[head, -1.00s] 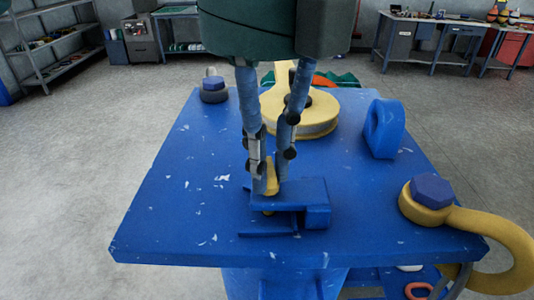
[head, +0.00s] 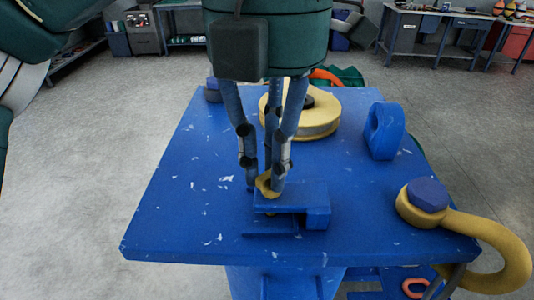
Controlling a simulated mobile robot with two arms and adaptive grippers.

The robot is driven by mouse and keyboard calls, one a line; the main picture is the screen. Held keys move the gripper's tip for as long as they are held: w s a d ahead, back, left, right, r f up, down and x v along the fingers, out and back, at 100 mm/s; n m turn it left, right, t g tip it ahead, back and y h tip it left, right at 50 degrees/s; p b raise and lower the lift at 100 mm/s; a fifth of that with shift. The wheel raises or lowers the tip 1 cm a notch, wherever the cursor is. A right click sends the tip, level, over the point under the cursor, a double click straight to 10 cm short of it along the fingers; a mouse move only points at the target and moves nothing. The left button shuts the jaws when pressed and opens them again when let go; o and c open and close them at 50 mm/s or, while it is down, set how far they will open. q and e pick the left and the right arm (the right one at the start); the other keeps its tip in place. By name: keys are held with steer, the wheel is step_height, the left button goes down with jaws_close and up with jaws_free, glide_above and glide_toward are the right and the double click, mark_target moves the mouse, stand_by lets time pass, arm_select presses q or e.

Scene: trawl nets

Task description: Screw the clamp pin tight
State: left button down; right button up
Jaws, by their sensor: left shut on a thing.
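A blue clamp (head: 305,196) sits on the near middle part of the blue table top (head: 190,225). A small yellow pin (head: 266,186) stands at the clamp's left end, partly hidden by fingers. My left gripper (head: 264,178) comes down from above, its blue-grey fingers around the pin's yellow head and shut on it. My right gripper is not in view.
A yellow pulley block (head: 318,122) stands behind the gripper. An upright blue ring (head: 384,131) is at the right. A yellow shackle with a blue bolt head (head: 427,194) overhangs the right edge. The table's left part is clear.

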arm_select(q)
steer(key=m, duration=0.1)
steer(key=m+p, duration=0.1)
steer(key=m, duration=0.1)
steer(key=shift+w+r+m, duration=0.15)
steer(key=shift+r+m, duration=0.15)
steer(key=shift+r, duration=0.1)
steer(key=m+p, duration=0.1)
steer(key=m, duration=0.2)
steer(key=shift+d+m+p, duration=0.1)
steer(key=shift+m+p, duration=0.2)
steer(key=m+p, duration=0.1)
steer(key=m, duration=0.2)
steer(key=shift+w+m, duration=0.15)
steer(key=shift+m, duration=0.25)
steer(key=m+p, duration=0.1)
steer(key=m, duration=0.2)
steer(key=shift+d+m, duration=0.15)
steer(key=shift+m, duration=0.15)
steer(key=m+p, duration=0.1)
steer(key=m, duration=0.5)
steer(key=shift+d, duration=0.15)
steer(key=m+p, duration=0.1)
steer(key=m, duration=0.5)
steer(key=shift+d+f, duration=0.1)
steer(key=c, duration=1.7)
jaws_free()
steer(key=shift+f, duration=0.15)
